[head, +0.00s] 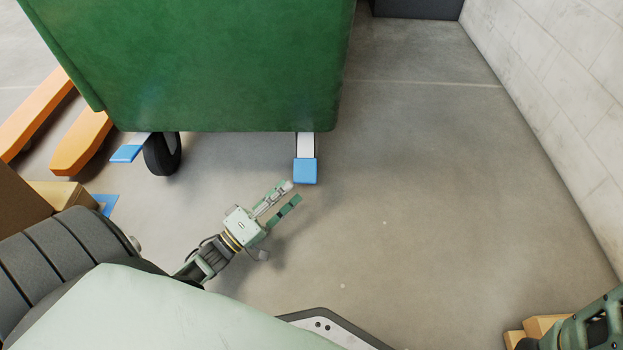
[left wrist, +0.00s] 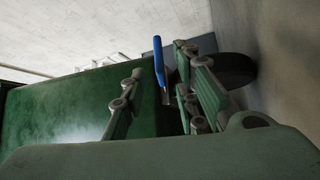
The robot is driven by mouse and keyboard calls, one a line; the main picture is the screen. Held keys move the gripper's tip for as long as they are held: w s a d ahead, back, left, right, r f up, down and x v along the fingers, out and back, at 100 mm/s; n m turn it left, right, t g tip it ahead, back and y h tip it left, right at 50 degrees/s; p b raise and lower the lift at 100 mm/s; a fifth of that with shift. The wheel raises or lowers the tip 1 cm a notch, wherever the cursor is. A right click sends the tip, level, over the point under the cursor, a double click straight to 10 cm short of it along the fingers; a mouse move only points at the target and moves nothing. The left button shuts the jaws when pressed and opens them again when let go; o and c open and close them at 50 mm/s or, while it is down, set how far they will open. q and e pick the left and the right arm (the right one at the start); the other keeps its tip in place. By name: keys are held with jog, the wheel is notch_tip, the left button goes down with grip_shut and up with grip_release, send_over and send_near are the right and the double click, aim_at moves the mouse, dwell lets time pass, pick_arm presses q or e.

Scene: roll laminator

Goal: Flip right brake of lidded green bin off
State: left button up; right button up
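The green bin (head: 215,65) stands at the top of the head view; its lid is out of frame. Its right brake is a blue pedal (head: 305,171) on a pale metal arm below the bin's right front corner. A second blue pedal (head: 126,153) sticks out at the left beside a black wheel (head: 162,154). My left gripper (head: 292,193) is open and empty, its tips just short of the right pedal. In the left wrist view the blue pedal (left wrist: 158,60) shows edge-on beyond the gap between the fingers. No contact is visible. My right gripper is out of view.
Orange forks (head: 82,143) lie left of the bin. Cardboard boxes (head: 62,196) stand at the left edge, and wooden pieces (head: 546,326) lie at the lower right. A pale block wall (head: 560,85) bounds the right. The floor (head: 420,190) between is clear.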

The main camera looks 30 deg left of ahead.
aim_at(306, 173)
pick_arm(q)
jog(key=b+x, duration=0.3)
jog(key=x, duration=0.4)
jog(key=shift+w+d+r+b, duration=0.1)
jog(key=shift+w+b, duration=0.15)
jog(key=shift+b, duration=0.1)
jog(key=shift+c, duration=0.5)
grip_shut()
